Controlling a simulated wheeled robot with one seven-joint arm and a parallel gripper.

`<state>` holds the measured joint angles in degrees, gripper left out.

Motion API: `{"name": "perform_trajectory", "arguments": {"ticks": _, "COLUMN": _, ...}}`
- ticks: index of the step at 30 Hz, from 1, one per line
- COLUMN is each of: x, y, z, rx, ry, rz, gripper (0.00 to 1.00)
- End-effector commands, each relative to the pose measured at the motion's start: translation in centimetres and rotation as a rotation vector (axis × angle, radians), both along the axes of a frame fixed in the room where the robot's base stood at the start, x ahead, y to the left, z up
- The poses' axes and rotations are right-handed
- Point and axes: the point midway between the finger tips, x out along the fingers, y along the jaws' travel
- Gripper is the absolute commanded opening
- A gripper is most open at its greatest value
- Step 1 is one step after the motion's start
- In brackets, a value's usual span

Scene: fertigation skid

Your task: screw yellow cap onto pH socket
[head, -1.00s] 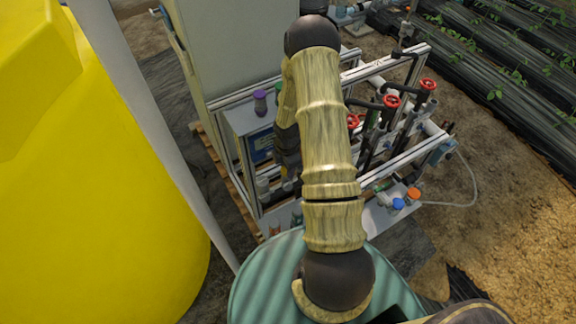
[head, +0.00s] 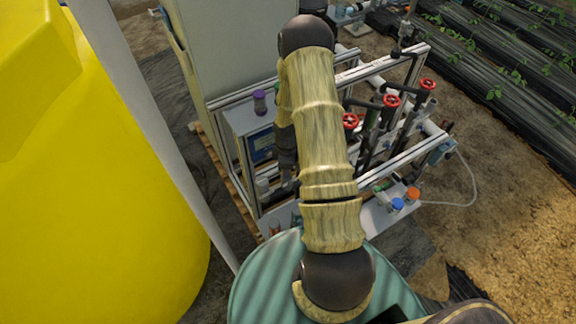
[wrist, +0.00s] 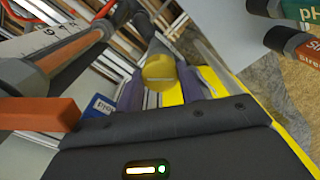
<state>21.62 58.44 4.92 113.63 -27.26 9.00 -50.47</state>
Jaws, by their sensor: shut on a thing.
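The yellow cap (wrist: 159,73) is round and sits between the two purple-grey fingers of my gripper (wrist: 160,88) in the wrist view. My gripper is shut on it. A grey cylindrical part (wrist: 155,42) lies right behind the cap; I cannot tell whether the two touch. A dark cylinder with a teal label reading "pH" (wrist: 297,10) is at the upper right, apart from the cap. I cannot make out the pH socket for certain. In the head view my arm hides the cap and the fingertips.
A clear scaled tube (wrist: 50,45) and an orange bar (wrist: 38,114) are close at left in the wrist view. The skid has metal rails and red valve handles (head: 391,101). A purple-capped bottle (head: 260,102), a blue cap (head: 397,205) and an orange cap (head: 413,194) stand around it.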

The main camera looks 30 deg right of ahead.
Motion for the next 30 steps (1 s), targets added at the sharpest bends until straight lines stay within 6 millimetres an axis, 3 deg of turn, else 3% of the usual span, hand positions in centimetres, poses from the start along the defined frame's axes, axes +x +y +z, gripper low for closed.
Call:
{"name": "perform_trajectory", "arguments": {"ticks": 7, "x": -0.17, "y": -0.2, "z": -0.03, "rx": -0.004, "ry": 0.005, "rz": -0.023, "gripper": 0.1}}
{"name": "perform_trajectory", "arguments": {"ticks": 14, "x": -0.25, "y": -0.28, "z": -0.05, "rx": -0.004, "ry": 0.006, "rz": -0.253, "gripper": 0.1}}
{"name": "perform_trajectory", "arguments": {"ticks": 23, "x": -0.39, "y": -0.39, "z": -0.08, "rx": -0.003, "ry": 0.008, "rz": -0.29, "gripper": 0.1}}
{"name": "perform_trajectory", "arguments": {"ticks": 30, "x": -0.43, "y": -0.37, "z": -0.09, "rx": -0.005, "ry": 0.009, "rz": -0.521, "gripper": 0.1}}
